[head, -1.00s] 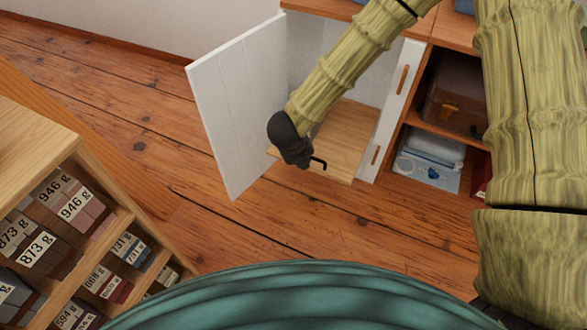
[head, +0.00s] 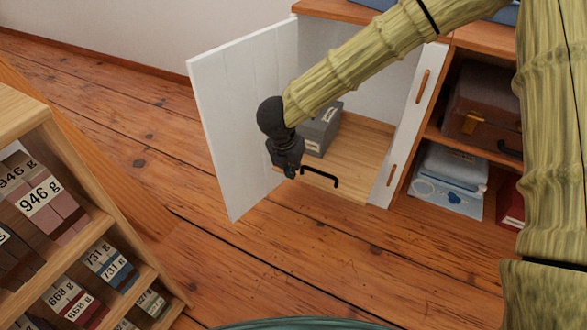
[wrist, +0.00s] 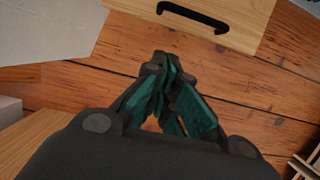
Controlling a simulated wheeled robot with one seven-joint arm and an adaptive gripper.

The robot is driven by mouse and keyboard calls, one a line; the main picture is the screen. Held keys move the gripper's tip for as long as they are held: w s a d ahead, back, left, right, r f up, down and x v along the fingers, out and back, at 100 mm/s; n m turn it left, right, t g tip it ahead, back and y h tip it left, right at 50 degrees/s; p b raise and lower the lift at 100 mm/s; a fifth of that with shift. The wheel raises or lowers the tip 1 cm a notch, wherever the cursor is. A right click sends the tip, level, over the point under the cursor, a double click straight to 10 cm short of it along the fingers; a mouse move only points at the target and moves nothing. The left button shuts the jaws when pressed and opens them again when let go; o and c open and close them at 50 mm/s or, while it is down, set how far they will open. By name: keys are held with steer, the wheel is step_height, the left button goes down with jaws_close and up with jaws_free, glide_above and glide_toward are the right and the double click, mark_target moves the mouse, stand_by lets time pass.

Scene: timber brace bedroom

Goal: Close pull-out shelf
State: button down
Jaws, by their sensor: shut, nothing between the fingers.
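The pull-out shelf (head: 345,160) is a light wood board inside the open cabinet, with its front edge standing out past the cabinet front. Its black bar handle (head: 320,177) is on the front edge; in the wrist view the handle (wrist: 193,17) is near the top. A grey box (head: 320,130) with a label sits on the shelf. My gripper (head: 290,172) is shut and empty, just left of the handle, pointing down. In the wrist view my gripper (wrist: 160,65) is below the handle and apart from it.
A white cabinet door (head: 235,120) stands open on the left of the shelf. A white panel with wooden handles (head: 410,125) is on the right. A case (head: 485,115) sits in the right-hand shelving. A shelf unit with labelled boxes (head: 50,205) stands at lower left. The wooden floor (head: 280,260) in front is clear.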

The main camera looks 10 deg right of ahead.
steer(key=w+d+f+b, duration=0.3)
steer(key=w+f+b, duration=0.2)
steer(key=f, duration=0.2)
steer(key=shift+d+f, duration=0.25)
steer(key=shift+f, duration=0.15)
